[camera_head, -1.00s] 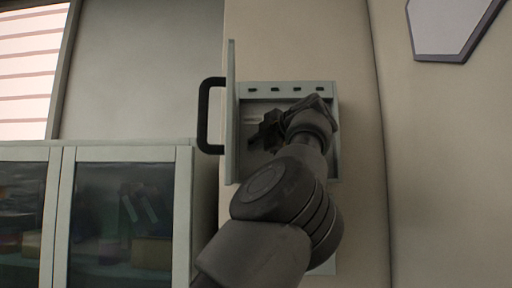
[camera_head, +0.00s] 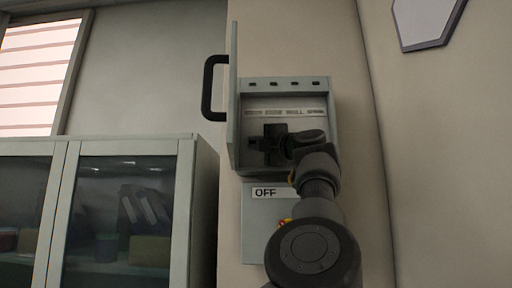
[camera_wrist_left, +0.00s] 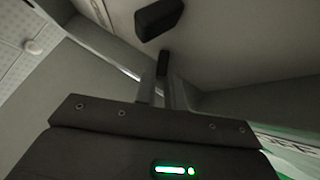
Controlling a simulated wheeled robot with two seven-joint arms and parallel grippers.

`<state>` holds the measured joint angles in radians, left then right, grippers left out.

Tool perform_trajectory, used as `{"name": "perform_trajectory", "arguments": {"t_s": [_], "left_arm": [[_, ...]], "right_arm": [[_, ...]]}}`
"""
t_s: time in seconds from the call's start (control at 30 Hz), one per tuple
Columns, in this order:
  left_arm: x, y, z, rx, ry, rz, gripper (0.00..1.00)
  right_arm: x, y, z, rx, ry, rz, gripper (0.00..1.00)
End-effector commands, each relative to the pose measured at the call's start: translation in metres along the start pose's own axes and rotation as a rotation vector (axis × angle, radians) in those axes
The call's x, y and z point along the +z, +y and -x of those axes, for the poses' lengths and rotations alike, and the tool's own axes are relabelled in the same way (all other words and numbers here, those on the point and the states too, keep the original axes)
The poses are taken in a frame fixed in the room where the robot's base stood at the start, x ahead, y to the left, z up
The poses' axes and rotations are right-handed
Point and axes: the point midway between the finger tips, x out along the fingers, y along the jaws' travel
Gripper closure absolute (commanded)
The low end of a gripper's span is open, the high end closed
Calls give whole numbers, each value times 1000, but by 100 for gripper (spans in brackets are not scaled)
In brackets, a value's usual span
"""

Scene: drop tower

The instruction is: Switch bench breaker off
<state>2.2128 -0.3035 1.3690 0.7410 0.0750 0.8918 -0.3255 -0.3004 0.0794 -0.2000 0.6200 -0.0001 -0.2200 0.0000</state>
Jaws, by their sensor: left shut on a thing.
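An open breaker box (camera_head: 334,120) is fixed to the wall in the head view, with a row of small labels (camera_head: 285,112) inside that I cannot read clearly. My left gripper (camera_head: 272,146) reaches into the box from the lower right and hides most of the switches. In the left wrist view, my left gripper (camera_wrist_left: 161,88) is shut on a narrow dark switch lever (camera_wrist_left: 162,63). Another black switch lever (camera_wrist_left: 158,18) stands just beyond it, apart from the fingers. Which label belongs to the held lever is hidden. My right gripper is out of view.
The box door (camera_head: 233,95) stands open on the left, with a black handle (camera_head: 208,88). A panel (camera_head: 255,230) below has a label reading OFF (camera_head: 266,193). A glass-fronted cabinet (camera_head: 186,200) stands at the lower left.

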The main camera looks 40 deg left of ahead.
Motion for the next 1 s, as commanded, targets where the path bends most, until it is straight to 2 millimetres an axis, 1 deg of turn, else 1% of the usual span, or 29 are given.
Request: {"name": "perform_trajectory", "arguments": {"t_s": [0.03, 0.17, 0.63, 0.67, 0.7, 0.73, 1.0], "left_arm": [[-1, -3, 0, 9, 3, 7, 100], [-1, -4, 0, 27, 3, 27, 100], [0, -4, -1, 36, 3, 37, 100], [0, -4, -1, 36, 3, 37, 88], [0, -4, -1, 36, 3, 37, 83], [0, -4, -1, 36, 3, 37, 80], [0, -3, 0, 37, 2, 37, 80]], "right_arm": [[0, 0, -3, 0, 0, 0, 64], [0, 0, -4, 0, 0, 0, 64], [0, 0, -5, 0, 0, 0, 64], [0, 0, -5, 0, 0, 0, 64], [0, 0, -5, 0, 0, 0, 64], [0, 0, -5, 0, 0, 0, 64], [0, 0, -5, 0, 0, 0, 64]]}}
